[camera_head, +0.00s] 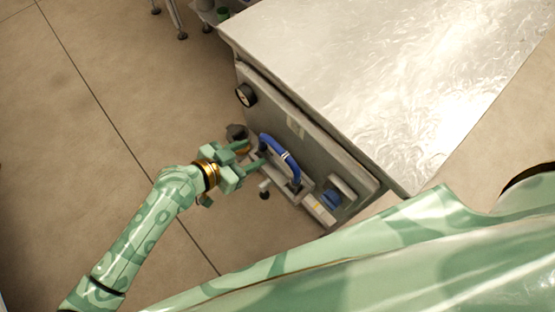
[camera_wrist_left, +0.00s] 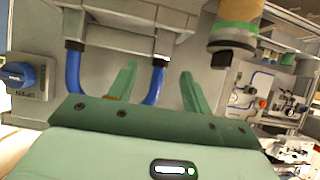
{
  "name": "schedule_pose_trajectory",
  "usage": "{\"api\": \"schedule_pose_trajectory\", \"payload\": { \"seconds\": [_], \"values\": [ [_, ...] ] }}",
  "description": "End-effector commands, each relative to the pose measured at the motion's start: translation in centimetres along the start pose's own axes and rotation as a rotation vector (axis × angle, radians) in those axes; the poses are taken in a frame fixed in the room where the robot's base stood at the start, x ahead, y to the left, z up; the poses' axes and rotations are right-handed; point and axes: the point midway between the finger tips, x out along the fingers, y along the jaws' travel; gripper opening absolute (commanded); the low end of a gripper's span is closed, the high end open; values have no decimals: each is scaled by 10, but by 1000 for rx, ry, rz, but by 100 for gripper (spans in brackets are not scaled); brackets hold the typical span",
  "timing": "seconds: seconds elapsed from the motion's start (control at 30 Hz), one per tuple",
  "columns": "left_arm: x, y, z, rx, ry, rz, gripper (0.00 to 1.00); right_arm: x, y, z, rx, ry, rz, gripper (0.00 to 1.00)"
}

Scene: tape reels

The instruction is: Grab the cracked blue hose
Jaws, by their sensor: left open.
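The blue hose (camera_head: 292,166) arches out from the side of a grey cabinet, with dark fittings at both ends and a pale mark near its middle. In the left wrist view its two legs (camera_wrist_left: 156,84) hang from fittings, and its lower bend is hidden behind my gripper. My left gripper (camera_head: 253,154) is open beside the hose, to its left in the head view. In the left wrist view, the right leg of the hose appears between the two fingers (camera_wrist_left: 160,72); I cannot tell whether they touch it. My right gripper is not in view.
The grey cabinet (camera_head: 312,138) has a shiny metal top (camera_head: 390,70). A blue knob (camera_wrist_left: 19,75) sits left of the hose in the wrist view. A cylinder with a green band (camera_wrist_left: 236,30) is close to the right finger. A round dial (camera_head: 245,95) is on the cabinet. Open floor lies left.

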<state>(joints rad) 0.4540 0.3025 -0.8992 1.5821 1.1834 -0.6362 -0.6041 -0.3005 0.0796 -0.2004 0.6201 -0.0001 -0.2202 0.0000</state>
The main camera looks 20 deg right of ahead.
Motion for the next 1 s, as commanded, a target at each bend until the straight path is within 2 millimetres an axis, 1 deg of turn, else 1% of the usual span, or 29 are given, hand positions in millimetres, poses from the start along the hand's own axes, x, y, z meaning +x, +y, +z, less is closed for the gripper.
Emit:
{"api": "schedule_pose_trajectory", "payload": {
  "seconds": [0.13, 0.3, 0.4, 0.53, 0.67, 0.7, 0.77, 0.8, 0.87, 1.0],
  "values": [
    [13, 0, 1, -2, 1, 0, 49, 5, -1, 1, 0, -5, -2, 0],
    [42, -1, 4, -6, 1, 1, 49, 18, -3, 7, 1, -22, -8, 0],
    [53, -2, 3, -4, 0, -1, 49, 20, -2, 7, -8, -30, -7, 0],
    [57, -2, 1, -1, -1, -2, 49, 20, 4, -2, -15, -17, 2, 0],
    [56, -2, 0, 0, -1, -3, 49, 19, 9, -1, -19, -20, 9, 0],
    [56, -2, 0, 0, 0, -3, 44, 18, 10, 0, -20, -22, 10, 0],
    [56, -2, 0, 0, 0, -3, 27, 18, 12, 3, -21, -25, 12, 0],
    [56, -2, 0, 0, 0, -3, 16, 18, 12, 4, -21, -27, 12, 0],
    [56, -2, 0, -1, 0, -2, 0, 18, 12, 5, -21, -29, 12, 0],
    [56, -2, 0, -1, 1, -2, 0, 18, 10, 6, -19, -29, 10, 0]
  ]
}}
